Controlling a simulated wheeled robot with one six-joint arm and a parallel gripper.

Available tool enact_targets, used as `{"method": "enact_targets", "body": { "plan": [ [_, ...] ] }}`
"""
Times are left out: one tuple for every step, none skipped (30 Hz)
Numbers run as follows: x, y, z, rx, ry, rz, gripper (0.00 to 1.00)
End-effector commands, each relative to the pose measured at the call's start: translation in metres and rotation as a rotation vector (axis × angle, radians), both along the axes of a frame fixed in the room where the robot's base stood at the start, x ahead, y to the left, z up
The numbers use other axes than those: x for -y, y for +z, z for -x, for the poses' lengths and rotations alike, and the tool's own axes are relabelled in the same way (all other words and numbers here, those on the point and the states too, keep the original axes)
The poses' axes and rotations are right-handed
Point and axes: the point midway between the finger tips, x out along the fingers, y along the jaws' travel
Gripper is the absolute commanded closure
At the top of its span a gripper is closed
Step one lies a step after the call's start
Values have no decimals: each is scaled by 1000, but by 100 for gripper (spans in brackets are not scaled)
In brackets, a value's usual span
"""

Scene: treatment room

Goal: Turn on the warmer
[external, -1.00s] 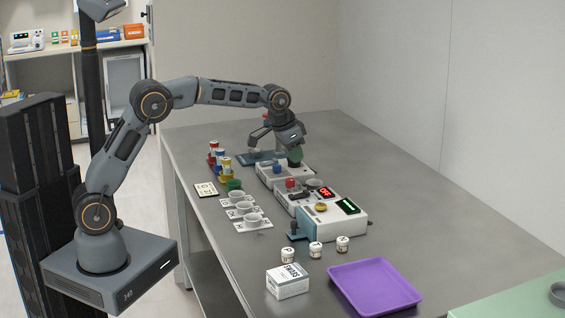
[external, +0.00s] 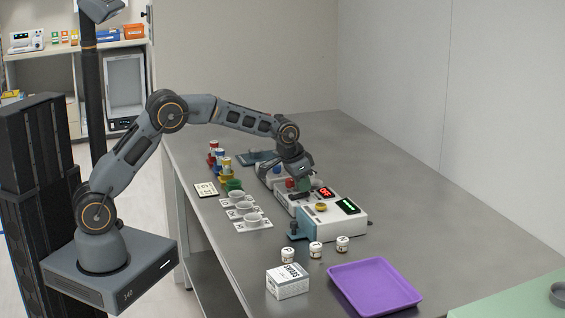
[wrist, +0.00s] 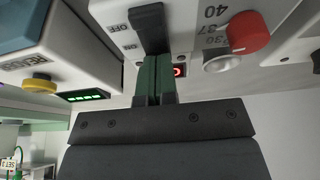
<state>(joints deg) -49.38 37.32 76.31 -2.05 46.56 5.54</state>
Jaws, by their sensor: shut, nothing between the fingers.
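The warmer (external: 282,200) is a pale box on the table with a red display (external: 325,193) that reads OFF. The wrist view shows its black switch lever (wrist: 150,25) beside OFF and ON labels, and a red knob (wrist: 248,32) by the numbers 40, 37 and 30. My gripper (wrist: 153,58) is shut and empty, its green fingertips at the lower end of the lever in the picture. I cannot tell whether they touch it. In the external view my gripper (external: 303,190) is over the warmer and hides part of its top.
A device with a yellow button (external: 321,207) and green display (external: 347,205) stands close beside the warmer, nearer the camera. White cups (external: 253,220) are to the left. Small jars (external: 315,249), a box (external: 287,281) and a purple tray (external: 373,287) are in front. The table's right side is clear.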

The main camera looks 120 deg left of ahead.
Motion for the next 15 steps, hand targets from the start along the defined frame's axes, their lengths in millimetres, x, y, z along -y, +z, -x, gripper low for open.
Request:
{"method": "enact_targets", "body": {
  "plan": [
    [0,0,0,0,0,0,100],
    [0,0,0,0,0,0,100],
    [0,0,0,0,0,0,100],
    [0,0,0,-1,0,1,100],
    [0,1,0,-3,0,3,100],
    [0,1,0,-8,0,8,100],
    [-1,2,-1,-16,0,16,100],
    [-1,2,-1,-25,0,26,100],
    [-2,2,-2,-40,0,41,100],
    [-2,1,-3,-53,0,54,100],
    [-3,-3,-3,-53,1,53,100],
    [-2,-5,-2,-51,0,51,100],
    [-2,-6,-2,-51,0,51,100],
    [-2,-6,-2,-51,0,51,100],
    [-2,-6,-2,-51,0,51,100]
  ]
}}
